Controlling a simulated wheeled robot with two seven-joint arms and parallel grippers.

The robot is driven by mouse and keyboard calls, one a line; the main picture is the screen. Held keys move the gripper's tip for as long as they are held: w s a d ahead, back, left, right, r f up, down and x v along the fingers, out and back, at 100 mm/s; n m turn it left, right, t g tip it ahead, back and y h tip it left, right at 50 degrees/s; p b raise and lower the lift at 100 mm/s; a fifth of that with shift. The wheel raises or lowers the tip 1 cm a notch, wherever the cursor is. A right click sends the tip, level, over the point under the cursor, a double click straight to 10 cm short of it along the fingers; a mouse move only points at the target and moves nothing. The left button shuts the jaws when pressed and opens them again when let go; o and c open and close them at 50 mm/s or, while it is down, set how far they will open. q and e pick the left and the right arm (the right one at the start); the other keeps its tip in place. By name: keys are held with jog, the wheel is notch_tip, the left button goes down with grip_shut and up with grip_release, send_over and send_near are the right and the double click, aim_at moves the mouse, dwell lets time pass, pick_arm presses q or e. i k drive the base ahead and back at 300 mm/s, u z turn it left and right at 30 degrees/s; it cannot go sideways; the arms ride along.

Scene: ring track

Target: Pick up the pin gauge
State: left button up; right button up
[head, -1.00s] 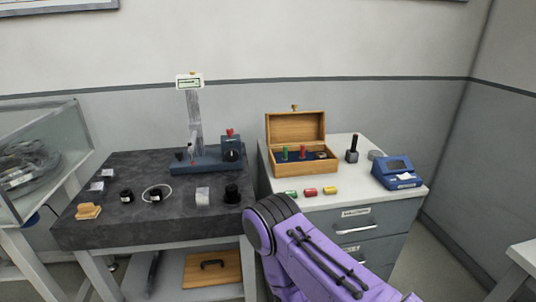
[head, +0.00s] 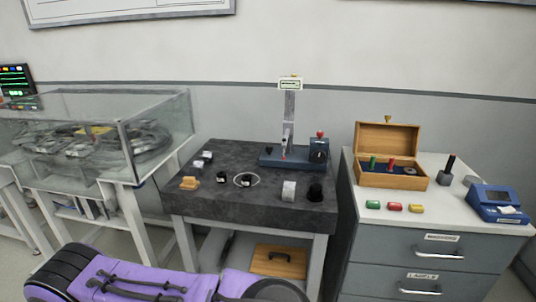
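An open wooden box (head: 392,173) stands on the white-topped drawer cabinet at the right. Upright in it are a green-handled piece (head: 373,163) and a red-handled piece (head: 391,164). In front of the box lie a green piece (head: 373,204), a red piece (head: 395,207) and a yellow piece (head: 416,208). Right of the box, a dark upright pin stands in a grey block (head: 446,179). I cannot tell which of these is the pin gauge. Purple arm links of mine cross the bottom; neither gripper shows.
A dark stone table (head: 215,202) carries a gauge stand (head: 290,156), a ring (head: 246,181), several small blocks and a wooden brush-like piece. A blue device (head: 498,204) sits on the cabinet (head: 400,262). A glass case (head: 150,140) is at the left.

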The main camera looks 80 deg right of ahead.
aim_at(391, 161)
jog(key=u, duration=0.1)
jog(key=k, duration=1.45)
jog(key=z, duration=0.9)
